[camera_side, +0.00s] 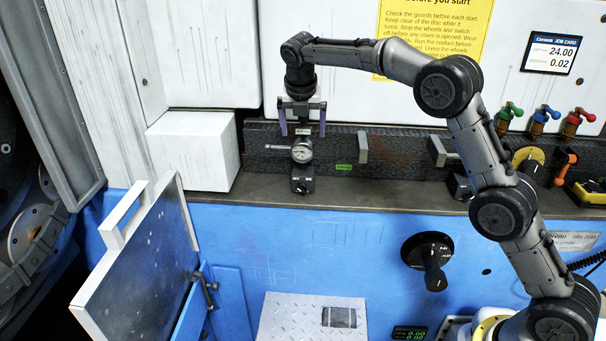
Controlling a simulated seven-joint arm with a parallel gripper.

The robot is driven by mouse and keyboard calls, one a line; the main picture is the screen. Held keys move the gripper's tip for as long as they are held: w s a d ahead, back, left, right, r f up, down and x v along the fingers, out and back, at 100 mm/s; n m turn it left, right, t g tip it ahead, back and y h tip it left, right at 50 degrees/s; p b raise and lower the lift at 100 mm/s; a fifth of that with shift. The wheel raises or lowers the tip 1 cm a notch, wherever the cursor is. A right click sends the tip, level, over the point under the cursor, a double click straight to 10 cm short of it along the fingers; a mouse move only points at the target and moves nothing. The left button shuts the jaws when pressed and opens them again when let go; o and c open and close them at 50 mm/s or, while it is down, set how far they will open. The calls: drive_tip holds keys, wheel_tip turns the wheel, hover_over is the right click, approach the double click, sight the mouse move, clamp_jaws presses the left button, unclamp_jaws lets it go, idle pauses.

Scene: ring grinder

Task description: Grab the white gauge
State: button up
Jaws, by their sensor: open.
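The white gauge (302,152) is a round white dial in a grey metal body. It sits on a dark block (302,180) on the machine's ledge, with a short rod sticking out to its left. My gripper (303,130) points down just above the gauge. Its two purple-grey fingers are spread wide, one to each side of the dial, with the tips slightly above it. Nothing is between the fingers, and the gauge appears untouched.
A dark rail (400,155) runs behind the gauge, with an upright metal plate (363,147) to its right. A white box (195,150) stands to the left. Coloured valves (540,120) and a yellow-rimmed knob (528,160) are further right. A black handle (430,255) projects from the blue front.

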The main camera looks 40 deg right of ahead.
drive_tip(key=shift+d+f, duration=0.1)
drive_tip(key=shift+f, duration=0.2)
clamp_jaws()
drive_tip(key=shift+w+r, duration=0.15)
drive_tip(key=shift+r, duration=0.2)
